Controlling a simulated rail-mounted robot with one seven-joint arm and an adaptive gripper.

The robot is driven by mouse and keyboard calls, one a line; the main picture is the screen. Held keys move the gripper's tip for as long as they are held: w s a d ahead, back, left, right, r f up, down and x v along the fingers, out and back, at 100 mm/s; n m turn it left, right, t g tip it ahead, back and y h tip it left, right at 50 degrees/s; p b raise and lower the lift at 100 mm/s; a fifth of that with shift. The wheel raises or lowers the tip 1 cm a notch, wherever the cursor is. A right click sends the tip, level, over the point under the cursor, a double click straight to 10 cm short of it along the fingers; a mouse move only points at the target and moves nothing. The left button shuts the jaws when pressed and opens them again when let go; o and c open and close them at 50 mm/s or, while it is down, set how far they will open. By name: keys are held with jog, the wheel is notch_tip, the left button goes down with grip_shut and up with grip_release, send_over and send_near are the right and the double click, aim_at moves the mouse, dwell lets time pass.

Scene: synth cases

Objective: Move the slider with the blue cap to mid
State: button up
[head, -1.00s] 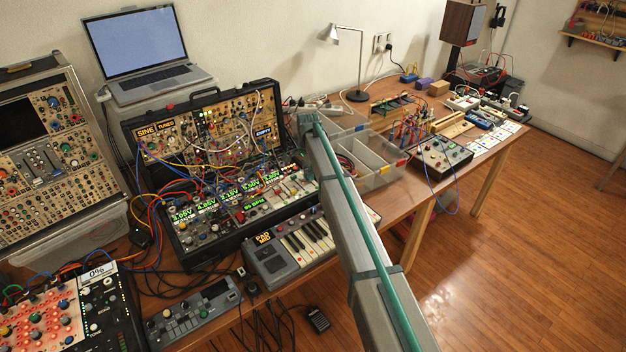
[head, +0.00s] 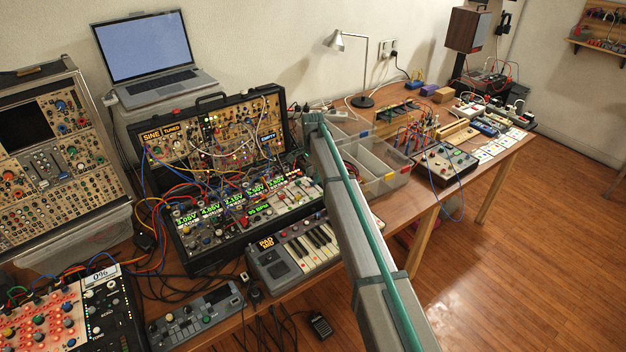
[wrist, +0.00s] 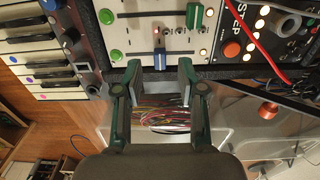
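The slider with the blue cap (wrist: 159,60) is on a pale panel (wrist: 145,33) at the top middle of the wrist view. Its cap is near the panel edge closest to my gripper. My gripper (wrist: 159,75) is open, with one green-and-grey finger on each side of the cap's line. The fingertips are near the panel edge, and no contact with the cap shows. Nothing is held. In the head view, my arm hides the slider and most of the gripper beside the synth case (head: 190,255).
Green knobs (wrist: 116,55), an orange knob (wrist: 232,50) and a red cable (wrist: 262,45) are close to the slider. A keyboard (wrist: 35,50) lies to the left. A clear divided bin (head: 385,180) stands right of the case in the head view.

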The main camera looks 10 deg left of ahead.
notch_tip(320, 180, up, 10)
jog(key=shift+f, duration=0.2)
dwell(0.3)
